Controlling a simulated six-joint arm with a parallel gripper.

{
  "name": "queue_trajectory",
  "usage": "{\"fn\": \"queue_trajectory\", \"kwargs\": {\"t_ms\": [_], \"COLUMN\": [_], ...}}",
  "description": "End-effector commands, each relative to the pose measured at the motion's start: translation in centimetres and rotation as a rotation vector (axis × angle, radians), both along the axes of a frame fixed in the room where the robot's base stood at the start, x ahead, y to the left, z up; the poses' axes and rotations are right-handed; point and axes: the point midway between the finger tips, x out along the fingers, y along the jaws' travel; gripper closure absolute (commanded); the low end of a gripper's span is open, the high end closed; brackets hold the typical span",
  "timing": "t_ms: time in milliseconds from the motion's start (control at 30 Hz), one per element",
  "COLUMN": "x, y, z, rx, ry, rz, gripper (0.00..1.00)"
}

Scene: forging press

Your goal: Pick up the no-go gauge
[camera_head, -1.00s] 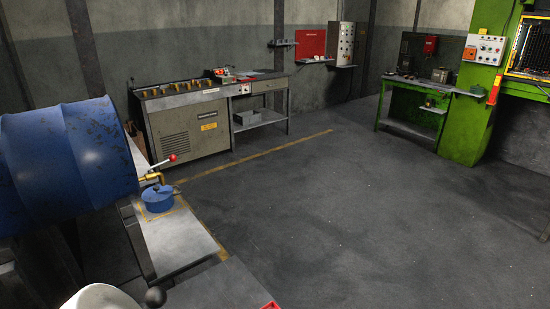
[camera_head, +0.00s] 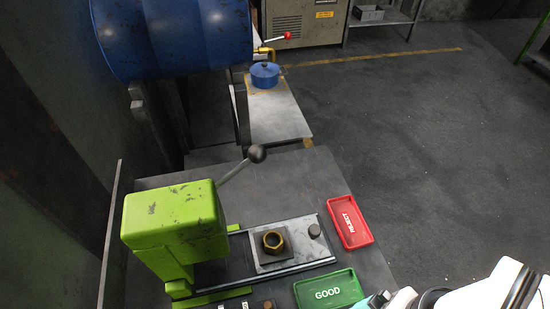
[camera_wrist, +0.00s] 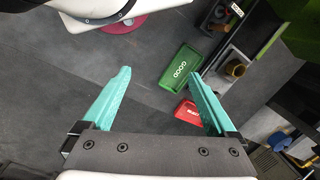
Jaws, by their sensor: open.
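My gripper (camera_wrist: 160,73) is open and empty in the wrist view, with two teal fingers spread above the floor and bench edge. Part of it shows at the bottom right of the head view (camera_head: 376,301). A dark gauge holder (camera_wrist: 213,17) sits at the top of the wrist view, beside a small white label (camera_wrist: 237,9) too small to read surely. In the head view, small gauge-like pieces (camera_head: 267,304) are cut off by the bottom edge. I cannot tell which piece is the no-go gauge. My gripper touches none of them.
A green GOOD tray (camera_head: 329,291) and a red REJECT tray (camera_head: 350,222) lie along the bench's right side. A brass nut (camera_head: 273,241) sits on a plate beside the green press (camera_head: 174,220). A lever with a dark knob (camera_head: 257,153) sticks up behind. Open floor lies right.

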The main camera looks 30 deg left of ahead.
Motion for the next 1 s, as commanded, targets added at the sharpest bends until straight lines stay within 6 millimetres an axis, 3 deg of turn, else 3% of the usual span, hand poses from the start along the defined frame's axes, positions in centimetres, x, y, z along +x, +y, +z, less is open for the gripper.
{"fn": "queue_trajectory", "kwargs": {"t_ms": [67,200,300,433,567,800,1000], "x": [0.7,1.3,-0.2,-3.0,-4.2,-4.3,-4.3], "y": [2.1,8.7,14.0,18.7,20.1,20.0,20.0], "z": [0.3,0.9,0.9,0.8,0.0,-6.6,-9.9], "rx": [-0.011,-0.026,-0.022,-0.012,-0.007,-0.006,-0.006], "ry": [-0.025,-0.103,-0.151,-0.192,-0.201,-0.196,-0.201], "rz": [0.347,1.280,1.917,2.475,2.669,2.673,2.669], "gripper": [0.07,0.07,0.07,0.07,0.07,0.07,0.07]}}
